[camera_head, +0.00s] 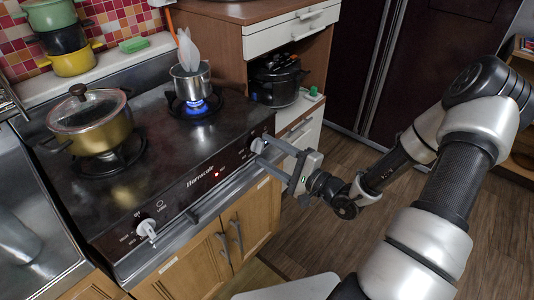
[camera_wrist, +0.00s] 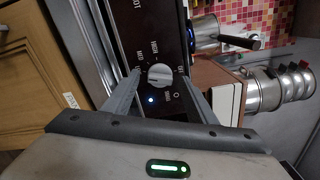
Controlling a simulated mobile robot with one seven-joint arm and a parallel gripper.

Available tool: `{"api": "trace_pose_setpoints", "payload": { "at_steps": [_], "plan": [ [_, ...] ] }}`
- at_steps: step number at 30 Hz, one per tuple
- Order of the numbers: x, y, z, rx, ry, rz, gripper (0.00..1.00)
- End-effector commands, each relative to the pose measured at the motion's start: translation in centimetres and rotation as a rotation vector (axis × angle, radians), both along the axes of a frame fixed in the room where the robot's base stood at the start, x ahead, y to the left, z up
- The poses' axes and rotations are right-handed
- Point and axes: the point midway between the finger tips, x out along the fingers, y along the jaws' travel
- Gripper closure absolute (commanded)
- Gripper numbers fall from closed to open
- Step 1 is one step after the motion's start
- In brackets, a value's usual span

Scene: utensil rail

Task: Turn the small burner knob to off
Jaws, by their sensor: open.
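The right-hand knob (camera_head: 258,145) is on the stove's front panel, below the lit burner (camera_head: 196,106) with a small steel pot (camera_head: 190,80) over a blue flame. My gripper (camera_head: 264,156) reaches the panel from the right, fingers apart around the knob. In the wrist view my gripper (camera_wrist: 160,75) shows a gap on both sides of the knob; contact cannot be told.
A second knob (camera_head: 147,229) is at the panel's left end. A lidded golden pot (camera_head: 90,120) stands on the left burner. A rail (camera_head: 215,205) runs below the panel. A wooden cabinet (camera_head: 225,40) holding a dark pot (camera_head: 277,80) stands right of the stove. The floor at right is open.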

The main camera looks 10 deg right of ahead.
Motion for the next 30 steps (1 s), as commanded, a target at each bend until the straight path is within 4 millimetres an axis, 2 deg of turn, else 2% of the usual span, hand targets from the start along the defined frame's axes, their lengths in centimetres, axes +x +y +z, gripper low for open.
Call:
{"api": "trace_pose_setpoints", "payload": {
  "at_steps": [4, 12, 18, 20, 30],
  "plan": [
    [0.66, 0.54, 0.01, 0.001, 0.0, 0.001, 0.48],
    [0.75, 0.58, 0.03, 0.001, 0.001, 0.0, 0.48],
    [0.73, 0.56, 0.02, 0.001, 0.001, 0.0, 0.82],
    [0.73, 0.56, 0.02, 0.001, 0.001, 0.0, 0.9],
    [0.73, 0.54, 0.22, 0.044, 0.033, 0.0, 0.9]
  ]
}}
